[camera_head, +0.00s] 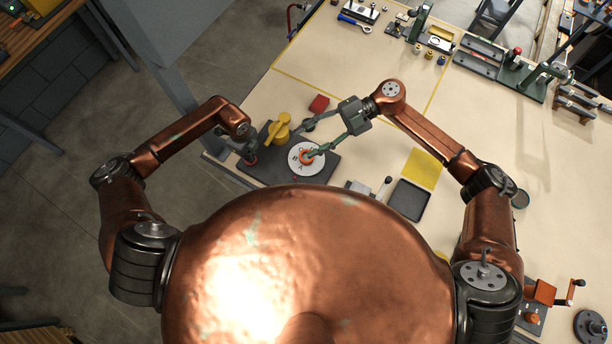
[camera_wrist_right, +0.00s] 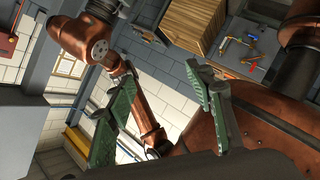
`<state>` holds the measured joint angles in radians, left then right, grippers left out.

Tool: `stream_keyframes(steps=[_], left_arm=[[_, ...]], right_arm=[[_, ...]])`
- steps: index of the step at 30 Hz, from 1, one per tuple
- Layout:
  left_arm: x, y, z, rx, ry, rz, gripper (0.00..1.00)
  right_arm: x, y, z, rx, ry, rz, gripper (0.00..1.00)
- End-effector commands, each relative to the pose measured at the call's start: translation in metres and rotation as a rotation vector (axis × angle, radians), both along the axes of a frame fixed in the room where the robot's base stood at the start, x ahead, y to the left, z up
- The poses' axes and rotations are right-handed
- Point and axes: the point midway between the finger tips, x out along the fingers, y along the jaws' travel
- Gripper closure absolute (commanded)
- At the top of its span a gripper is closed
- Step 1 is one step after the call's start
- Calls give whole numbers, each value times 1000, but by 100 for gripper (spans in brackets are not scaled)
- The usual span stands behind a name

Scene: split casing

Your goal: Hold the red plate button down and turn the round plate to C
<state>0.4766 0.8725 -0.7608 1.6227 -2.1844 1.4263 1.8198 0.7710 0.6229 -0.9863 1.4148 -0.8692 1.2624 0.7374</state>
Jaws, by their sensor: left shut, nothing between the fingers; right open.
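The round plate (camera_head: 296,166) is a white disc with letters; B and A can be read. An orange piece (camera_head: 305,157) sits at its middle. It lies on a dark base (camera_head: 322,172) in the head view. The red button (camera_head: 250,162) shows at the base's left end, mostly hidden under my left gripper (camera_head: 250,157). That gripper is shut and points down at the button; I cannot tell whether it presses it. My right gripper (camera_head: 307,140) is open, with one finger at the orange piece and the other behind it. Its spread green fingers fill the right wrist view (camera_wrist_right: 155,105).
A yellow handle (camera_head: 278,130) stands on the base between the two grippers. A red block (camera_head: 319,103) lies behind it. A dark tray (camera_head: 409,200) and a yellow patch (camera_head: 423,168) lie to the right. The table's middle is mostly clear.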

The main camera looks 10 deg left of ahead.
Motion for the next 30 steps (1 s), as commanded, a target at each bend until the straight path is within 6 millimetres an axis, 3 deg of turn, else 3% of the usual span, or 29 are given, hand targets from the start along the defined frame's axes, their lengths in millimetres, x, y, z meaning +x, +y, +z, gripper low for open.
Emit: stream_keyframes(steps=[1,3,6,9,13,19,30], left_arm=[[0,1,-1,3,0,1,100],[0,2,-1,3,0,1,100],[0,2,-1,4,1,1,100],[0,2,-1,4,1,1,100],[0,2,-1,4,1,1,100],[0,2,-1,4,1,1,100],[-1,2,-1,4,2,1,100]], right_arm=[[-24,13,-6,-66,-60,92,51],[-51,21,-22,-171,-146,199,51],[-79,23,-46,-324,-286,332,51],[-93,19,-69,-472,-444,435,51],[-90,10,-90,-638,-652,515,51],[-72,3,-102,-789,-886,552,51],[-62,1,-103,-836,-968,551,51]])
